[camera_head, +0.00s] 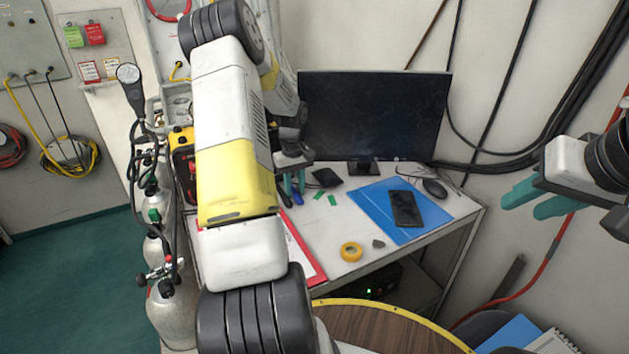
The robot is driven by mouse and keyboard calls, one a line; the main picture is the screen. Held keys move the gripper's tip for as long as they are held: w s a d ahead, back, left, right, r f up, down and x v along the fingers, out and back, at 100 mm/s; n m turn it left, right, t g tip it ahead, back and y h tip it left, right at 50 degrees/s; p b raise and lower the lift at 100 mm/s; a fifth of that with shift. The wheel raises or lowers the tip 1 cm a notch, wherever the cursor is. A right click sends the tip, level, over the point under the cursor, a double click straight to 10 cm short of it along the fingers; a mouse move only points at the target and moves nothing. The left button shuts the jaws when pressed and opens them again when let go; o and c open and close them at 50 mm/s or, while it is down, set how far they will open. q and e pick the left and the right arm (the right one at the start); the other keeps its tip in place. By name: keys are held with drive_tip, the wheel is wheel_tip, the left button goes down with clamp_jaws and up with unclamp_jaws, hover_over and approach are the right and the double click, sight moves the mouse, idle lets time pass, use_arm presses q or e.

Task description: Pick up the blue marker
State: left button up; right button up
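The blue marker (297,198) lies on the white desk, just below the fingertips of my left gripper (294,182) in the picture. That gripper points down with its two teal fingers a little apart. I cannot tell whether the fingers touch the marker, and part of my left arm hides the area to its left. My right gripper (536,201) is at the right, away from the desk, with its teal fingers apart and nothing between them.
The desk (330,236) holds a monitor (372,115), a blue folder (377,208) with a black phone (406,208), a mouse (435,188), yellow tape (351,251) and a red clipboard (305,250). A round wooden table (375,330) stands in front. Gas cylinders (172,312) stand left.

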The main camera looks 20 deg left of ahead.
sight(295, 191)
use_arm(q)
drive_tip(key=shift+f, duration=0.15)
clamp_jaws()
drive_tip(key=shift+r, duration=0.35)
wheel_tip(295, 191, up, 3)
drive_tip(key=shift+r, duration=0.1)
drive_tip(key=s, duration=0.5)
drive_tip(key=s+r, duration=0.1)
drive_tip(key=s, duration=0.4)
drive_tip(key=s+d, duration=0.1)
drive_tip(key=s, duration=0.5)
drive_tip(key=shift+d+r, duration=0.1)
drive_tip(key=shift+r, duration=0.1)
